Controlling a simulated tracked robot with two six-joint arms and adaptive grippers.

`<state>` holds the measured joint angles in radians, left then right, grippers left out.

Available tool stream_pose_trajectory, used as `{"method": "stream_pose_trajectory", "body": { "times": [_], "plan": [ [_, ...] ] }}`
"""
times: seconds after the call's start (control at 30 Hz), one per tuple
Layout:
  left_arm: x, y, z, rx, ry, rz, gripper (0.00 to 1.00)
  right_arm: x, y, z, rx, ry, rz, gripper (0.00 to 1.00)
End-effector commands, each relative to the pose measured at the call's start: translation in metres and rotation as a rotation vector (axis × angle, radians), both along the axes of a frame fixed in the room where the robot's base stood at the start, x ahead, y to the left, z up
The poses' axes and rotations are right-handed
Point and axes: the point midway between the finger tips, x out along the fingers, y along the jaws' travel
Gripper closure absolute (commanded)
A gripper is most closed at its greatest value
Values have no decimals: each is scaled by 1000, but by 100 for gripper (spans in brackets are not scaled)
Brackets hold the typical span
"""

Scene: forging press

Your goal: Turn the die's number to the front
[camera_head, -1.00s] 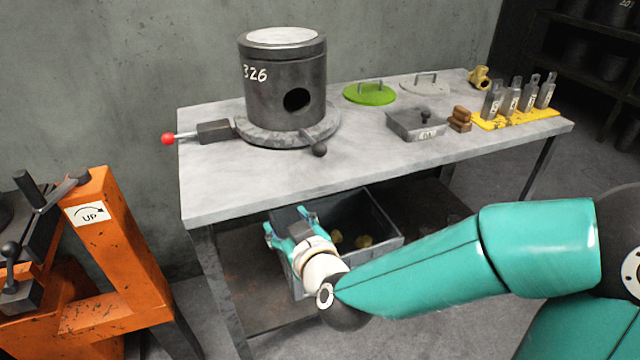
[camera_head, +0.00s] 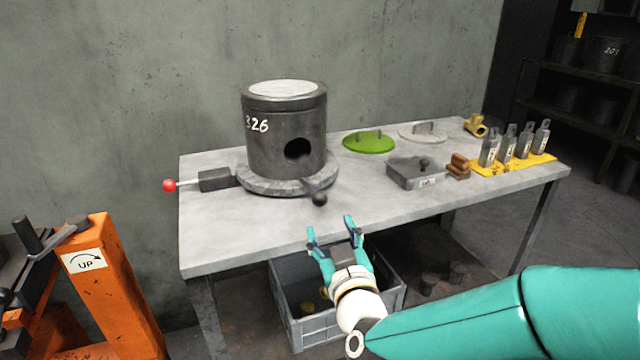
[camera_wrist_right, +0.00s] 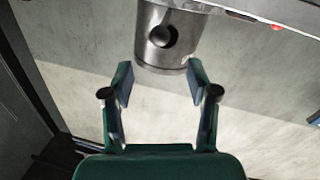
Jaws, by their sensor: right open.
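The die (camera_head: 270,150) is a dark steel cylinder with a pale top, standing upright on a round turntable (camera_head: 262,184) on the bench. Its number 326 shows at the left of its visible side, and a round dark hole is at the right. A handle with a dark ball knob (camera_head: 319,199) sticks out from the turntable towards the front. My right gripper (camera_head: 331,226) is open and empty near the bench's front edge, short of the knob. In the right wrist view the die (camera_wrist_right: 150,40) lies beyond the open fingers (camera_wrist_right: 160,85). My left gripper is out of view.
A lever with a red ball (camera_head: 169,185) sticks out left of the turntable. A grey crate (camera_head: 300,338) is under the bench (camera_head: 215,240).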

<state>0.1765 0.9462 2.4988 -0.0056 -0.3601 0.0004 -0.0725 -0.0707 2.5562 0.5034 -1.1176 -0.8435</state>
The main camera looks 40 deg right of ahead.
Motion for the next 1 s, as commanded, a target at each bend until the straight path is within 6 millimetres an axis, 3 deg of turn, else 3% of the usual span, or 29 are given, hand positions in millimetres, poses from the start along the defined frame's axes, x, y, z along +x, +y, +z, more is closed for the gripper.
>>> {"method": "stream_pose_trajectory", "body": {
  "times": [0.3, 0.5, 0.97, 1.0],
  "plan": [
    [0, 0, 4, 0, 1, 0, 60, 65, -28, -1, 0, -1, -4, 41],
    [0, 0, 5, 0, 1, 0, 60, 91, -40, -1, 1, 0, -3, 41],
    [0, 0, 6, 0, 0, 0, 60, 102, -45, 0, -1, -1, -2, 41],
    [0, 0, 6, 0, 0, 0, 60, 102, -45, 0, -1, -1, -2, 46]
  ]
}}
